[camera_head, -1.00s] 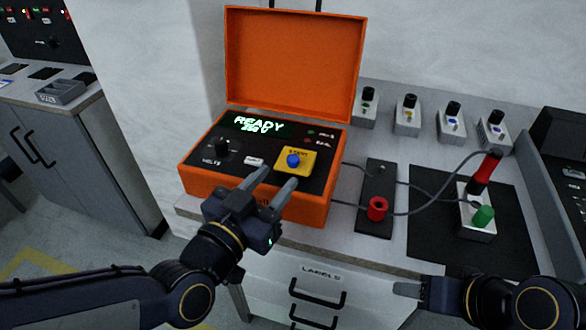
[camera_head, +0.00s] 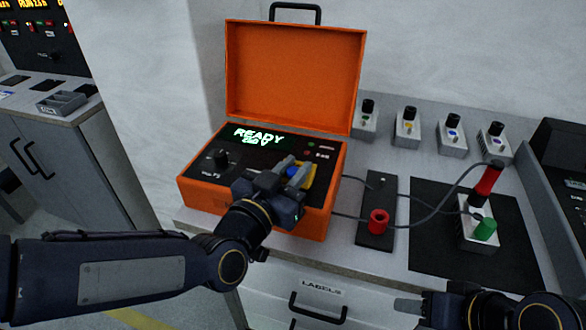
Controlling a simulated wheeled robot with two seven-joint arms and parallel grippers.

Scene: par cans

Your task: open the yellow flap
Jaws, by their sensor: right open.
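The yellow flap (camera_head: 308,177) lies on the panel of the orange tester case (camera_head: 265,222), with a blue button (camera_head: 292,171) on it. My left gripper (camera_head: 293,167) is right over the flap and hides most of it. Its fingers look apart, with blue showing between them; I cannot tell if they touch the flap or button. My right gripper (camera_head: 408,307) is open and empty at the bottom, in front of the bench edge.
The orange lid (camera_head: 295,70) stands open behind the panel. To the right are a black strip with a red socket (camera_head: 379,221), cables, and a black mat (camera_head: 430,240) with a device carrying red and green plugs. Several small knob boxes stand behind.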

